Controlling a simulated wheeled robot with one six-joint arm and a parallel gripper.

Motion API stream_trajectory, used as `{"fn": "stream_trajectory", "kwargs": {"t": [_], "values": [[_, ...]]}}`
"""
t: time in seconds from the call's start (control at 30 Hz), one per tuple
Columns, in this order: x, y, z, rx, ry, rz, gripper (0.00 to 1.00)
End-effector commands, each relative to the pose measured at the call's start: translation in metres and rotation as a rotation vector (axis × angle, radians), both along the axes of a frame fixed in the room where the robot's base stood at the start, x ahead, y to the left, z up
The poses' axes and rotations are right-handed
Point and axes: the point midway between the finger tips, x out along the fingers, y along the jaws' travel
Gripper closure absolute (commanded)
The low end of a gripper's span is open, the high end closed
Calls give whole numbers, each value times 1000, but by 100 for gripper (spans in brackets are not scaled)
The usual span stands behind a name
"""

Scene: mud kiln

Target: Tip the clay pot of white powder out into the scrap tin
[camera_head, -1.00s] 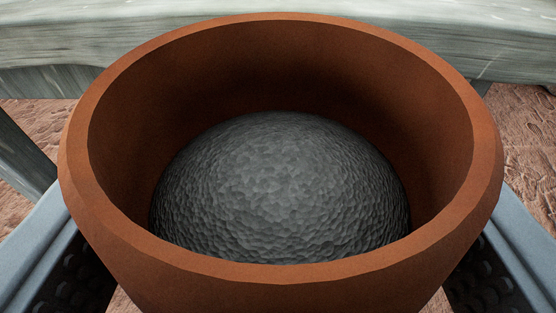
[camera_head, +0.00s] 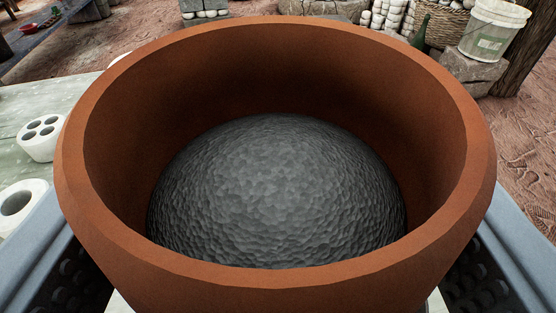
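The brown clay pot (camera_head: 275,275) fills the middle of the view, upright, with its mouth toward the camera. Inside it lies a rounded, dark grey, lumpy mound (camera_head: 275,190); it does not look white. My gripper (camera_head: 277,290) has one finger on each side of the pot and is shut on it. The fingertips are hidden by the pot. I see nothing that I can surely call the scrap tin. The pot hides much of what lies beyond it.
A pale tabletop (camera_head: 75,105) at left holds a white block with holes (camera_head: 40,138) and a white ring-like piece (camera_head: 20,205). At upper right a whitish bucket (camera_head: 493,30) stands on stones beside a wicker basket (camera_head: 440,25) and a green bottle (camera_head: 421,32). Earthen ground shows at right.

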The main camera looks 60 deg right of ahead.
Motion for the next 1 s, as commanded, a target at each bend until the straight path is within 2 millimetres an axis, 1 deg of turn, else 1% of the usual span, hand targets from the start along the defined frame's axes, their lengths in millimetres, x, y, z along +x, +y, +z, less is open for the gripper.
{"fn": "stream_trajectory", "kwargs": {"t": [0.17,1.0], "values": [[-1,0,2,4,-9,-2,63],[4,2,-20,99,-199,-2,63]]}}
